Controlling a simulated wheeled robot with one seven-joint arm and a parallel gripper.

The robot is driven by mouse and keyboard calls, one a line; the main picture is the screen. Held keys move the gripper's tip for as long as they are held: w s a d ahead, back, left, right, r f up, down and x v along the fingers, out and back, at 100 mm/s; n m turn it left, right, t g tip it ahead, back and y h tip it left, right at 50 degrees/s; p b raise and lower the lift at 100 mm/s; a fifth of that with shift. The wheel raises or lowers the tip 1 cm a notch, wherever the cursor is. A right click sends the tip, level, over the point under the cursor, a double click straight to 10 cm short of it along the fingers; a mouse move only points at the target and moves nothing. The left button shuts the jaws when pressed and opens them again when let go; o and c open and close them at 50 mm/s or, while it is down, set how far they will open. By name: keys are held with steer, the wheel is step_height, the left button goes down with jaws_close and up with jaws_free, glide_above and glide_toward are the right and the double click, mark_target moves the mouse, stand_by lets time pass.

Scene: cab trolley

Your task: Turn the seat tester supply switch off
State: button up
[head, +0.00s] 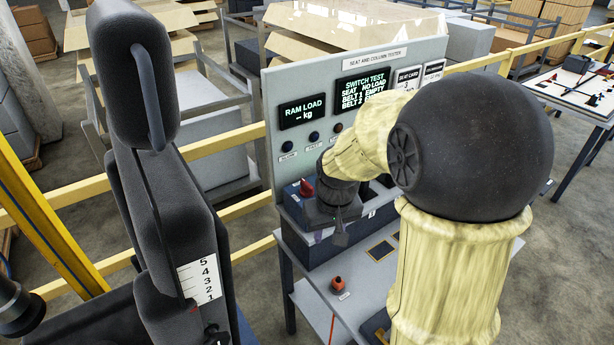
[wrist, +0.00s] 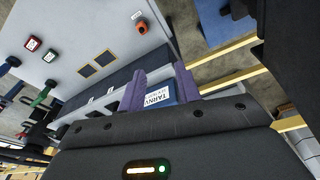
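The seat and column tester has a grey upright panel (head: 380,65) above a dark blue control box (head: 340,240) in the head view. A red knob (head: 306,187) sits on the box's left part; I cannot read a label that marks it as the supply switch. My gripper (head: 340,232) is over the front of the box, just right of and below the red knob. In the wrist view my gripper's two purple fingers (wrist: 161,80) stand apart. A blue surface with a white label reading "TARN…" (wrist: 158,99) shows between them. My arm covers the box's right part.
An orange-red knob (head: 337,284) stands on the grey bench top below the box; it also shows in the wrist view (wrist: 141,27). A black seat (head: 165,210) with a numbered scale stands close on the left. Yellow rails (head: 225,143) run behind.

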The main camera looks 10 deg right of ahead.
mark_target(307, 183)
steer(key=w+r+n+g+p, duration=0.1)
steer(key=w+r+p, duration=0.2)
steer(key=w+r, duration=0.4)
steer(key=w+r+n+g+p, duration=0.1)
steer(key=w+r+n+p, duration=0.1)
steer(key=w+r, duration=0.6)
steer(key=w+p, duration=0.1)
steer(key=w, duration=0.4)
steer(key=shift+w+a+r+n, duration=0.15)
steer(key=shift+w+a+n, duration=0.05)
steer(key=shift+a+n, duration=0.1)
step_height(307, 183, down, 17)
steer(key=p, duration=0.4)
steer(key=shift+f, duration=0.2)
jaws_close()
